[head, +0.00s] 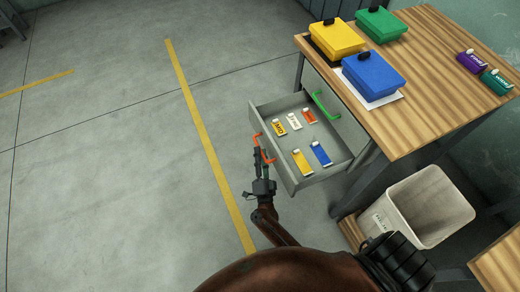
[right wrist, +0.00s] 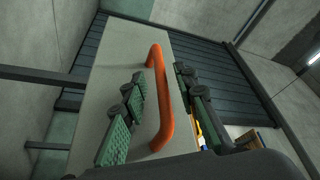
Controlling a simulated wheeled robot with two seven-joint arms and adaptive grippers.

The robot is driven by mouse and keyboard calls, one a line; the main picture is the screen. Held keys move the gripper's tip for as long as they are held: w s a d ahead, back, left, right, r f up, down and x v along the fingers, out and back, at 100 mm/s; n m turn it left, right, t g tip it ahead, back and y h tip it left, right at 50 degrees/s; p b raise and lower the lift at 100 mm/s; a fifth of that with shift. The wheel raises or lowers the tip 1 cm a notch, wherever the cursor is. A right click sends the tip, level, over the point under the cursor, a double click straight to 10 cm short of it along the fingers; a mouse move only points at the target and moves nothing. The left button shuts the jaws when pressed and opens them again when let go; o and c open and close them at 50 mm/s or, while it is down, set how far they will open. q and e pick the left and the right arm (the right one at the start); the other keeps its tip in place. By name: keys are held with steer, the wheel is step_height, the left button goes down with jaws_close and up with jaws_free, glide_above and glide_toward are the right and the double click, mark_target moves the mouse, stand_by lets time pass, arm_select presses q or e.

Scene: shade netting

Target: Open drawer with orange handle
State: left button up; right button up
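The drawer with the orange handle (head: 264,148) stands pulled out from under the wooden table, and its grey tray (head: 263,107) shows from above. My right gripper (head: 262,168) is at the drawer's front, by the handle. In the right wrist view the orange handle (right wrist: 160,100) lies between my two green-padded fingers (right wrist: 160,108), with gaps on both sides, so the gripper is open around it. The handle's near end is partly hidden behind the gripper in the head view. My left gripper is not in view.
Several small packs (head: 302,162) lie in the drawer. A green handle (head: 325,105) is behind it, under the tabletop (head: 430,70). Yellow, green and blue boxes (head: 373,76) stand on the table. A pale bin (head: 430,210) stands at the right. The floor left of the drawer is clear.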

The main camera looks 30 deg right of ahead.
steer(key=v, duration=0.5)
stand_by(0.4)
